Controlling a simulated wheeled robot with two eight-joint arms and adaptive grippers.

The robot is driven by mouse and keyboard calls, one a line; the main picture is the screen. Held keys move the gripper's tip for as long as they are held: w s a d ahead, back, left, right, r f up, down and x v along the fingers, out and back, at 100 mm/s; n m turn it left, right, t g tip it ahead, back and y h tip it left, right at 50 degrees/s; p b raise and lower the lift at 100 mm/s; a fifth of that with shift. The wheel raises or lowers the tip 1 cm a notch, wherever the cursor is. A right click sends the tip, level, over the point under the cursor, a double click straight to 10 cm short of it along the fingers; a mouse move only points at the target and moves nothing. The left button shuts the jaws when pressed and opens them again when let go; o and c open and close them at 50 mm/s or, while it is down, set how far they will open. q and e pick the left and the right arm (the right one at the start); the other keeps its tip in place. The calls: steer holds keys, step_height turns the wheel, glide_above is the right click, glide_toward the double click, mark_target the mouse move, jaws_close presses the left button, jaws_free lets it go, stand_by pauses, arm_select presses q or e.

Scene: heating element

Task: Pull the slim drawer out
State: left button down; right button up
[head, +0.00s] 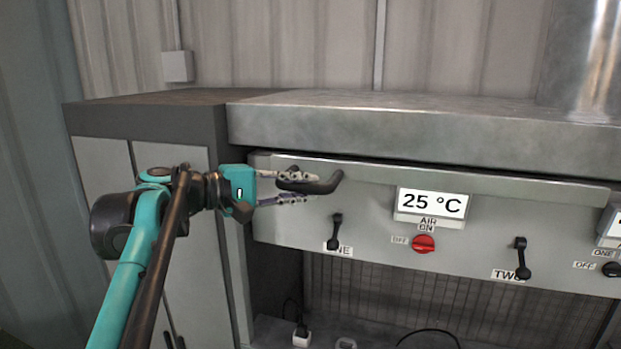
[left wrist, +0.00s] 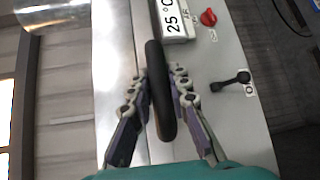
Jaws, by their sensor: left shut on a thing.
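The slim drawer (head: 470,183) is a long, thin metal front just under the thick metal top of the unit. A black bar handle (head: 325,186) sits at its left end. My left gripper (head: 302,187) comes in from the left and is shut on this handle, with its fingers on either side of it. In the left wrist view the handle (left wrist: 159,80) runs between the two fingers of the left gripper (left wrist: 161,88). The inside of the drawer cannot be seen. My right gripper is not in view.
Below the drawer is a panel with a 25 °C display (head: 432,203), a red knob (head: 424,244) and black levers, one (head: 335,232) close under my gripper. A grey cabinet (head: 180,200) stands at the left. Under the panel is an open space with cables.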

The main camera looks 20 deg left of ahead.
arm_select(q)
steer(key=s, duration=1)
steer(key=shift+s+a, duration=0.15)
steer(key=shift+s, duration=0.25)
steer(key=shift+s, duration=0.1)
steer(key=c, duration=1.7)
jaws_free()
steer(key=shift+a, duration=0.1)
